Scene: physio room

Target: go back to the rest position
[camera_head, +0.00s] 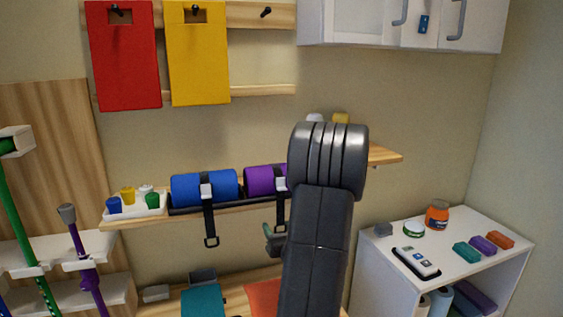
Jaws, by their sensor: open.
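My arm (318,235) rises from the bottom edge, right of the middle, and its dark grey elbow (328,160) stands in front of the wall shelf. I cannot make out my gripper or its jaws; the arm hides what lies behind it. A small dark grey-green shape (272,240) sticks out at the left side of the arm, and I cannot tell what it is. No held object shows.
The wall shelf (125,222) holds a blue roll (204,187), a purple roll (262,180) and a white tray (133,211). A white cabinet (378,240) with jars and blocks stands at right. Red (125,60) and yellow (199,60) boards hang above. Crutches stand at left.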

